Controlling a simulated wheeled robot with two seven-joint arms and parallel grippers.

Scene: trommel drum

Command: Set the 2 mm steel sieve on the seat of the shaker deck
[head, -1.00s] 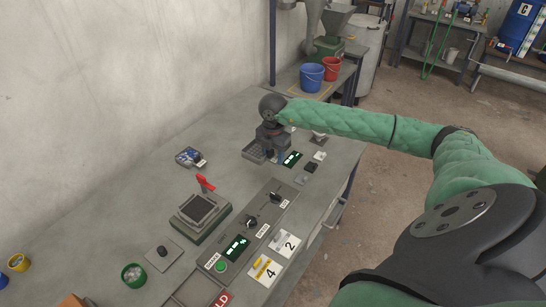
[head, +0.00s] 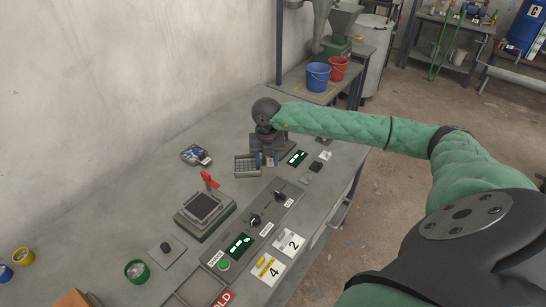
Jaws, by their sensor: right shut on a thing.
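My right gripper (head: 265,160) hangs fingers-down over the far part of the bench. It is shut on a small grey square piece with a gridded face, seemingly the sieve (head: 246,166), which shows just left of the fingers. Its size marking cannot be read, and the gripper partly hides its right side. The shaker deck (head: 204,211) stands nearer and to the left, a grey-green block with a dark square seat on top and a red lever (head: 209,180) raised at its back. The held piece is apart from the deck. My left gripper is not in view.
A control panel (head: 254,221) with knobs and green displays runs right of the deck. Cards marked 2 (head: 289,243) and 4 (head: 267,269) lie near the front edge. A blue-filled tray (head: 196,155) and a green cup (head: 136,271) stand left. Bare bench surrounds the deck's left side.

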